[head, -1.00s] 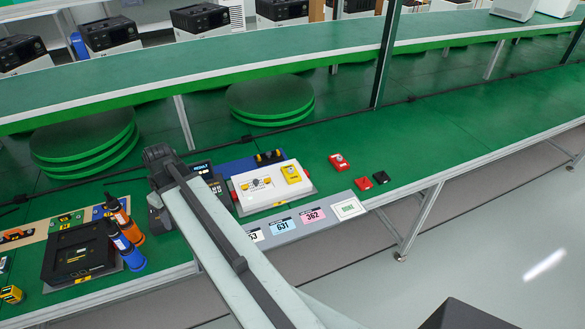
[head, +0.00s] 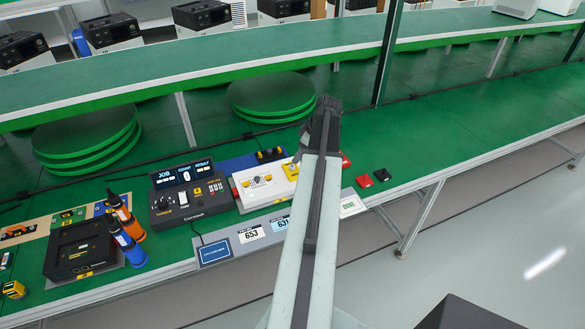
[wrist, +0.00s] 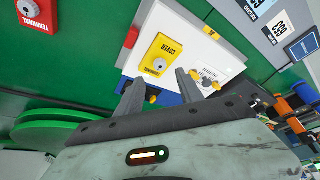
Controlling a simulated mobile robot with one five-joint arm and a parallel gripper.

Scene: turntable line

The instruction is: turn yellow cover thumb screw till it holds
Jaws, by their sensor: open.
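The yellow cover (wrist: 163,52) lies on a white box (wrist: 200,35) in the wrist view, with a small grey thumb screw (wrist: 159,64) near its end towards me. In the head view the yellow cover (head: 290,170) is at the right end of the white box (head: 250,187), partly hidden by my arm. My gripper (wrist: 158,76) is open and empty. Its two fingers appear on either side of the screw end of the cover in the picture, apart from it; the height between them is unclear. My fingers are hidden in the head view.
A red terminal cover (wrist: 38,12) lies apart on the green table. A control box with a display (head: 190,195), an orange-and-black tool (head: 122,212) and a blue-and-black tool (head: 127,240) stand left. Number cards (head: 251,234) lie in front.

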